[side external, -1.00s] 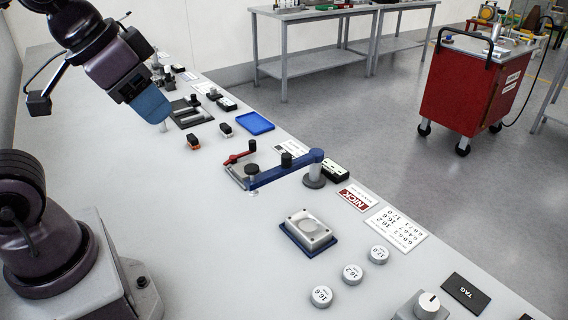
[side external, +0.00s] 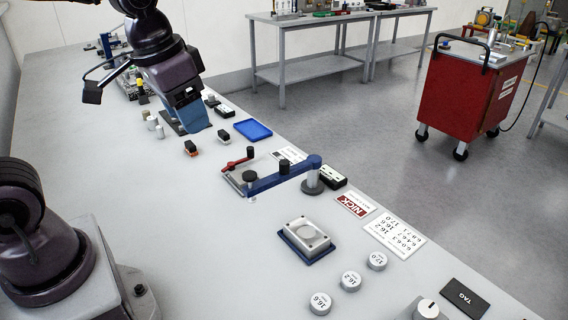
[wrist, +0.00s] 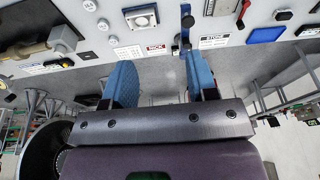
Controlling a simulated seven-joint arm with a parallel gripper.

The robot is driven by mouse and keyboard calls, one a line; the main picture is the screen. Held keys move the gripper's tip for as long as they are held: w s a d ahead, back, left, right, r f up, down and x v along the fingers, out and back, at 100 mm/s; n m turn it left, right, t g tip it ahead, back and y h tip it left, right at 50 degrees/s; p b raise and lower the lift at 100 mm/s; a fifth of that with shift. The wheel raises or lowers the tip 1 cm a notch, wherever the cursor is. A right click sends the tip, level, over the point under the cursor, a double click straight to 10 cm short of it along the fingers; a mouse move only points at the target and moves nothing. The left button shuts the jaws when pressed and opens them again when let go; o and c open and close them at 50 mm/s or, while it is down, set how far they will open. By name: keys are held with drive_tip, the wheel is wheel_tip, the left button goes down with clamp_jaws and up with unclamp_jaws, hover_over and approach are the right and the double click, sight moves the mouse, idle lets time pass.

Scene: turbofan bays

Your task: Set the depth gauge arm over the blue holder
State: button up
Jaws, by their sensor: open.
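The depth gauge arm (side external: 270,181) is a blue bar on a grey post at its right end, with black knobs on it. Its free end lies beside a grey plate with a red lever (side external: 237,162); it points away from the blue holder. The blue holder (side external: 306,240) is a blue base under a silver block with a round recess, nearer the camera. My gripper (side external: 190,120) is above the bench, left of and farther back than the arm, touching nothing. In the wrist view its two blue fingers (wrist: 160,85) are apart and empty, with the blue holder (wrist: 141,18) beyond them.
Several round numbered weights (side external: 350,280) stand in front of the holder. A blue tray (side external: 253,129) and small black-topped blocks (side external: 191,148) lie near my gripper. Labels line the bench's right edge.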

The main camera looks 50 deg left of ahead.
drive_tip(key=w+a+f+m+g, duration=0.2)
drive_tip(key=w+f, duration=0.1)
drive_tip(key=w, duration=0.6)
drive_tip(key=m+g, duration=0.1)
drive_tip(key=m, duration=0.6)
hover_over(284, 162)
wheel_tip(284, 162, down, 7)
wheel_tip(284, 162, down, 12)
drive_tip(key=shift+f, duration=0.25)
clamp_jaws()
